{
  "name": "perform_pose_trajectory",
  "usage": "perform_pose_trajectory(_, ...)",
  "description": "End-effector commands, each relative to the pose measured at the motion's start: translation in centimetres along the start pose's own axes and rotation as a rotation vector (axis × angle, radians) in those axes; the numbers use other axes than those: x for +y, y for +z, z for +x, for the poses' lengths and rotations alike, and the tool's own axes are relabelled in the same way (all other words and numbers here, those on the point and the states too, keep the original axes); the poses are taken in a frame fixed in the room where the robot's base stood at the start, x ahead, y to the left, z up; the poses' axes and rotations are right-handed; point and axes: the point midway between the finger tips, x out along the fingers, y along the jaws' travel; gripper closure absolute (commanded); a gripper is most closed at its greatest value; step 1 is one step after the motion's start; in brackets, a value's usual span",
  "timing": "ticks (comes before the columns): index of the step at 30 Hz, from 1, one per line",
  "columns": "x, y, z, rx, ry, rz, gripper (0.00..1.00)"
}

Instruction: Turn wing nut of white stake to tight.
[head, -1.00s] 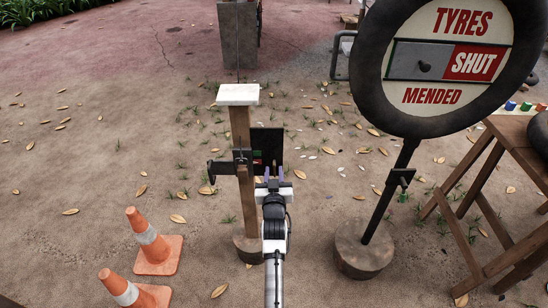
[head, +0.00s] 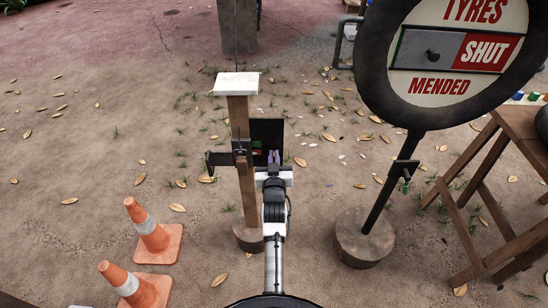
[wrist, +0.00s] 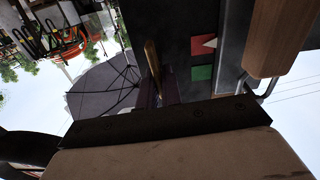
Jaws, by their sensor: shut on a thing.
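The white stake is a wooden post with a white cap (head: 237,84), upright in a round wooden base. A dark clamp bracket crosses the post, and a black panel (head: 266,130) stands beside it on the right. My gripper (head: 274,158) is in front of the panel's lower part. In the wrist view its purple fingers (wrist: 157,93) are shut on a thin brass-coloured piece, which looks like the wing nut (wrist: 152,58), seen nearly edge-on. Beside it the panel carries a red patch with a pale pointer (wrist: 203,44) and a green patch (wrist: 202,73).
A round tyre sign (head: 440,60) on a dark pole stands to the right, its clamp near my arm's height. A wooden trestle (head: 485,190) is farther right. Two orange cones (head: 150,232) stand at lower left. The ground left of the post is open, with scattered leaves.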

Motion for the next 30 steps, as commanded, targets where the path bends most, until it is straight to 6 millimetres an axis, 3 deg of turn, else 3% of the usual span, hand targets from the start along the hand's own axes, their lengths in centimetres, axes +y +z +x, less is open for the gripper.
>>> perform_pose_trajectory(12,0.12,-0.08,0.04,0.001,0.000,0.075,1.00)
perform_pose_trajectory(18,0.12,-0.07,0.04,0.001,0.000,0.074,0.72)
perform_pose_trajectory(30,0.11,-0.02,0.03,0.000,0.000,0.074,0.72)
